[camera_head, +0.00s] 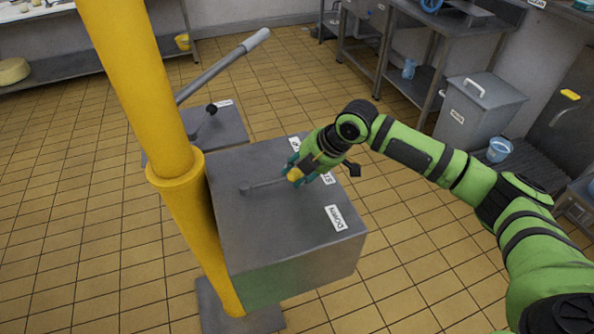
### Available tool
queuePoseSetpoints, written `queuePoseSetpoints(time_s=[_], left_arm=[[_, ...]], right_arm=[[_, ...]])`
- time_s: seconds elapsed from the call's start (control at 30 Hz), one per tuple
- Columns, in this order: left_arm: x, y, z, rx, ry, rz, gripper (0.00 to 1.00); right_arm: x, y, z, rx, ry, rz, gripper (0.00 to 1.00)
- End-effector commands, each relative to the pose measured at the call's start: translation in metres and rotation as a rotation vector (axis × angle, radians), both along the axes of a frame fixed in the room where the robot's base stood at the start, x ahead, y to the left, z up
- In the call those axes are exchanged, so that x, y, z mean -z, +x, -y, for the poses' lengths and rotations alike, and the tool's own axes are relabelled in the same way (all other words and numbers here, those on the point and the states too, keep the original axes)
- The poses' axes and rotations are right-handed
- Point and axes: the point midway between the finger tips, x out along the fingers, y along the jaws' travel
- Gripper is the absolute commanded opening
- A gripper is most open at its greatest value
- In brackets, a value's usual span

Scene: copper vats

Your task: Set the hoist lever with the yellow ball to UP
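The hoist lever is a thin grey rod (265,185) on top of a grey metal box (265,225). It runs from a pivot at the left of the box top toward the right and ends in a yellow ball (294,174). My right gripper (304,173) is at the ball, its teal fingers around or just beside it. Whether the fingers press on the ball cannot be told. The lever points between the partly hidden labels near the back and right edges. The label reading DOWN (336,217) lies nearer the front right. My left gripper is out of view.
A thick yellow post (150,90) stands left of the box. Behind it is a second grey box with a long lever (222,68). Tiled floor is free around.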

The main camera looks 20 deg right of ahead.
Motion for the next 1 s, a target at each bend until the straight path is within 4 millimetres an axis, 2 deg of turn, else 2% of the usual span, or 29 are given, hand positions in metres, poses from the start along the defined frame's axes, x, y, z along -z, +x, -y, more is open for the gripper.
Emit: queuePoseSetpoints(time_s=[0.27,0.67,1.0], left_arm=[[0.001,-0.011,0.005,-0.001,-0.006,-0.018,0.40],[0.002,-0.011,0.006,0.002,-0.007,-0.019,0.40],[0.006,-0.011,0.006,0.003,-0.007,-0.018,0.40]], right_arm=[[0.001,-0.002,-0.005,-0.012,0.009,-0.006,0.00],[0.001,0.000,-0.007,-0.035,0.011,-0.006,0.00],[0.002,0.012,-0.008,-0.128,0.013,-0.005,0.00]])
